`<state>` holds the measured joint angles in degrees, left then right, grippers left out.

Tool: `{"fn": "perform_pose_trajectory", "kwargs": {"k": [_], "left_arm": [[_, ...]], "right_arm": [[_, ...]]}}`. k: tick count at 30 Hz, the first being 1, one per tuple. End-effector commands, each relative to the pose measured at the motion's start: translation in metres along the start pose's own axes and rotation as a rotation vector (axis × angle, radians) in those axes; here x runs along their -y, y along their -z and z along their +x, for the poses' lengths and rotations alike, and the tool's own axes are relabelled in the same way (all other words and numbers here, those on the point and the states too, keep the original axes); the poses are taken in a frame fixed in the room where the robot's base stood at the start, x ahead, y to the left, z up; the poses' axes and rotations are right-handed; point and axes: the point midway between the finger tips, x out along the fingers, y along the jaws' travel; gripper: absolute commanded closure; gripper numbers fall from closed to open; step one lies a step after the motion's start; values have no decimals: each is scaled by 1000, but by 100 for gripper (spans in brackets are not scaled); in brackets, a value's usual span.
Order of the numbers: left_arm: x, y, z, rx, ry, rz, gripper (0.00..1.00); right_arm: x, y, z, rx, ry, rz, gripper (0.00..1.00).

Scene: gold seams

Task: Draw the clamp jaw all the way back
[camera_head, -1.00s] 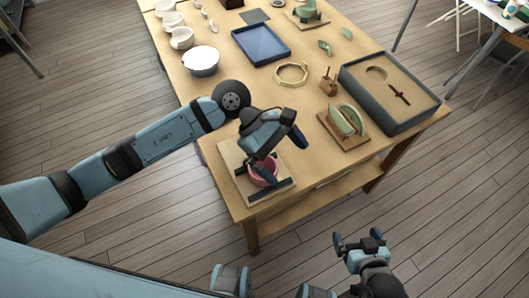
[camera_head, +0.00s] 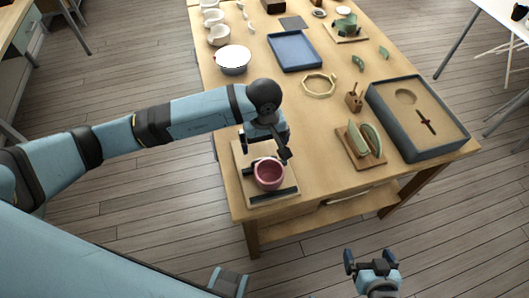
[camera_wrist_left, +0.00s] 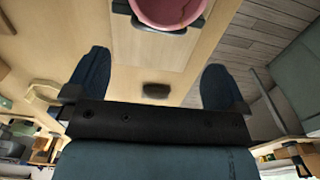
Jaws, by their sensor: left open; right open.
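The clamp is a pale wooden board (camera_head: 246,181) at the table's near left corner. A pink bowl (camera_head: 268,173) sits on it between a near dark bar (camera_head: 273,196) and a far dark jaw, mostly hidden in the head view. In the left wrist view the bowl (camera_wrist_left: 170,8) shows at the top against the dark jaw (camera_wrist_left: 150,27). A small dark knob (camera_wrist_left: 156,90) lies behind that jaw. My left gripper (camera_head: 266,145) is open over the board's far part; its fingertips (camera_wrist_left: 156,75) stand either side of the knob, apart from it. My right gripper (camera_head: 371,260) is open and empty, off the table.
A wooden stand with green pieces (camera_head: 361,147) and a grey tray with cutouts (camera_head: 415,115) stand to the right. A ring (camera_head: 319,84), a blue tray (camera_head: 295,51) and white bowls (camera_head: 232,59) are farther back. Bare table lies right of the clamp.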

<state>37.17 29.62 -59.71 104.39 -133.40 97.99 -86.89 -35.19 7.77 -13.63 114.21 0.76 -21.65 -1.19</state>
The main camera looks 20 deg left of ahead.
Motion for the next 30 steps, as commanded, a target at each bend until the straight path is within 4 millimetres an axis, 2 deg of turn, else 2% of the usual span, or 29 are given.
{"fn": "perform_pose_trajectory", "kwargs": {"k": [3, 9, 15, 23, 30], "left_arm": [[1, -1, 25, 5, 3, -2, 0], [0, -1, 55, 3, 0, -2, 0], [0, 0, 67, 0, -1, 0, 0], [0, 0, 68, 1, -1, 0, 0], [0, 0, 68, 1, -1, -1, 55]], "right_arm": [[0, 4, -2, 0, -1, -1, 0], [-2, 6, -4, 1, -3, -3, 0], [-3, 6, -5, 1, -4, -4, 0], [-3, 6, -5, 1, -4, -4, 0], [-3, 6, -5, 1, -4, -4, 0]]}}
